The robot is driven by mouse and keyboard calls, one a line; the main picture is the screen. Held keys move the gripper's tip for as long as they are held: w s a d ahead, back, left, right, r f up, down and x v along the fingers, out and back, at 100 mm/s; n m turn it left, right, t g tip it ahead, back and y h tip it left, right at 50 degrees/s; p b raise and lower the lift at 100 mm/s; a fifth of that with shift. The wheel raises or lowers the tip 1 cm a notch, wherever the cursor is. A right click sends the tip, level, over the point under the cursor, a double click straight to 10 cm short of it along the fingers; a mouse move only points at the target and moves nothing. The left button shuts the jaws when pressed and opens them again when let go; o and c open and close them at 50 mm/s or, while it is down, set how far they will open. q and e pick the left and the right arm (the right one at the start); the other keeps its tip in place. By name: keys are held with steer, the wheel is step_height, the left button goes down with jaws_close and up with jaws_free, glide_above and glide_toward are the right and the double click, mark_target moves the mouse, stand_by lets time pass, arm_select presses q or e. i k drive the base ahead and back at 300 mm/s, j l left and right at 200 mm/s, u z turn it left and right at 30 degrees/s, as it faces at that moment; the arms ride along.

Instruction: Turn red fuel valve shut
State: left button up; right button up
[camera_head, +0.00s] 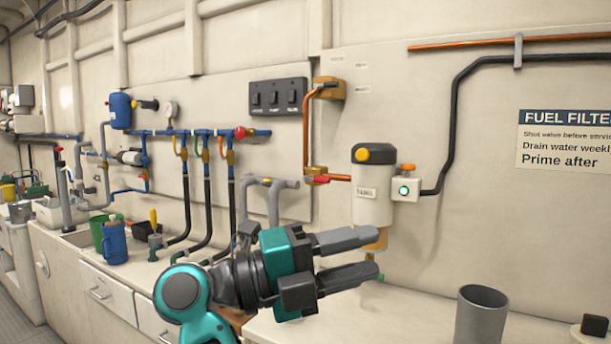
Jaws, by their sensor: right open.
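A valve with a small red handle (319,180) sits at the lower end of the copper pipe on the back wall, left of the white fuel filter (371,200). The handle appears to lie roughly along the short horizontal pipe. My right gripper (373,254) is open and empty, below and to the right of the valve and apart from it. Its two grey fingers point right, and they cover part of the filter's lower end. My left gripper is out of view.
A small box with a green light (404,190) is right of the filter. A grey cup (481,316) stands on the worktop at lower right. Grey pipes (270,196) and black hoses are left of the valve. A blue jug (114,242) stands farther left.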

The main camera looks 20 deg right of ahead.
mark_target(319, 179)
steer(key=i, duration=1.35)
